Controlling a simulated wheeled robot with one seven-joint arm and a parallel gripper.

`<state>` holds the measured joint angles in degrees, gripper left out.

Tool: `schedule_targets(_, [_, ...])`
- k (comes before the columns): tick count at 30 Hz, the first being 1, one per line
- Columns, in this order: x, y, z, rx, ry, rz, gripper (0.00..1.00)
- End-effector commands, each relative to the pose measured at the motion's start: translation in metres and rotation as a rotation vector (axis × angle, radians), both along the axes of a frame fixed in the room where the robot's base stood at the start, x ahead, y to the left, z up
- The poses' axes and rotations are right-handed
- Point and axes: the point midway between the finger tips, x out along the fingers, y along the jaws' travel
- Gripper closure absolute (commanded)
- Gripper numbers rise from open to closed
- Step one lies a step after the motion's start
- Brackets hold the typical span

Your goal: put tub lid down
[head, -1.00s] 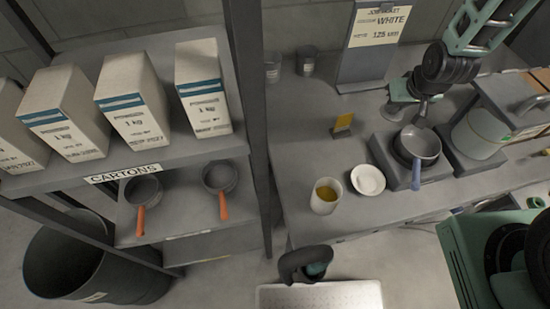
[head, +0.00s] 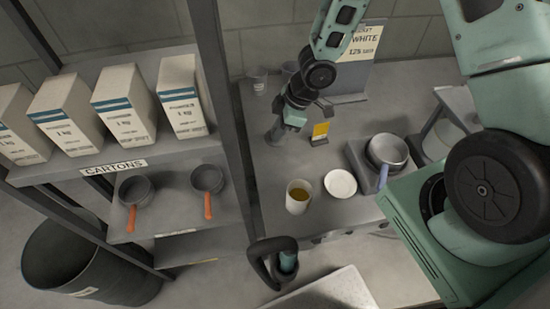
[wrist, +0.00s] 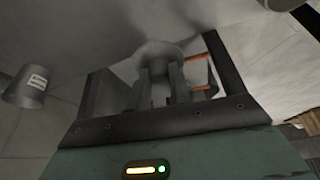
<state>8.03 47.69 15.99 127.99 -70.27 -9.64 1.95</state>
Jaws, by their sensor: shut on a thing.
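The fingers hide part of the lid. In the head view the lid is small and dark at the fingertips, close to the bench; I cannot tell whether it touches. The pale tub (head: 436,147) stands at the right of the bench, partly hidden by my arm.
Labelled grey cups (head: 258,82) are behind. A shelf post (head: 228,120) is at the left.

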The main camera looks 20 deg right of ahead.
Motion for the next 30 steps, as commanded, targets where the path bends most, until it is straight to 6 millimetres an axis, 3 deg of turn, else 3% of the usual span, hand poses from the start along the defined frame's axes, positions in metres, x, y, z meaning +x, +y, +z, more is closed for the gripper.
schedule_targets(5, [-0.001,0.003,-0.003,0.000,0.002,0.058,1.00])
schedule_targets(13, [-0.001,0.005,-0.051,-0.002,0.002,0.070,1.00])
schedule_targets(30, [-0.001,0.004,-0.100,-0.002,0.000,0.067,1.00])
